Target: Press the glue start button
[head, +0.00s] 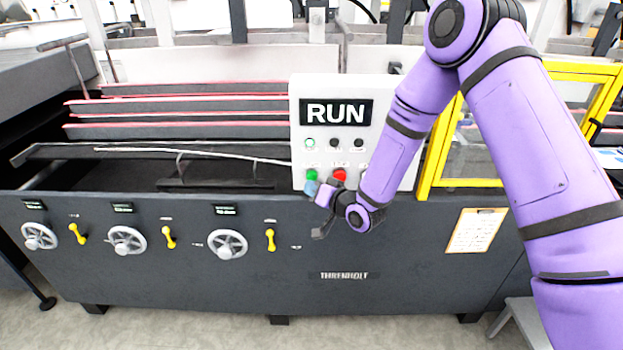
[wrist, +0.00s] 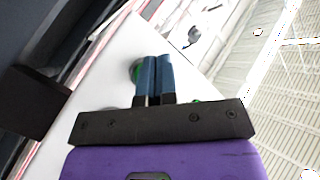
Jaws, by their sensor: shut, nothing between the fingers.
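A white control panel (head: 298,110) with a RUN display stands on the dark machine. A green button (head: 312,174) and a red button (head: 339,174) sit low on it; their labels are too small to read, so I cannot confirm which is glue start. My gripper (head: 311,186) is just below and in front of the green button. In the wrist view, the blue fingers (wrist: 156,58) are shut together and empty. A green round part (wrist: 136,71) shows partly behind them, and a green spot (wrist: 196,101) shows by the gripper body. I cannot tell whether the fingertips touch a button.
A row of small lamps sits above the buttons, the left one (head: 310,144) green. A yellow-framed guard (head: 434,160) stands right of the panel. Handwheels (head: 228,244) and yellow levers (head: 270,240) line the machine's front. Grey floor (head: 190,328) in front is clear.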

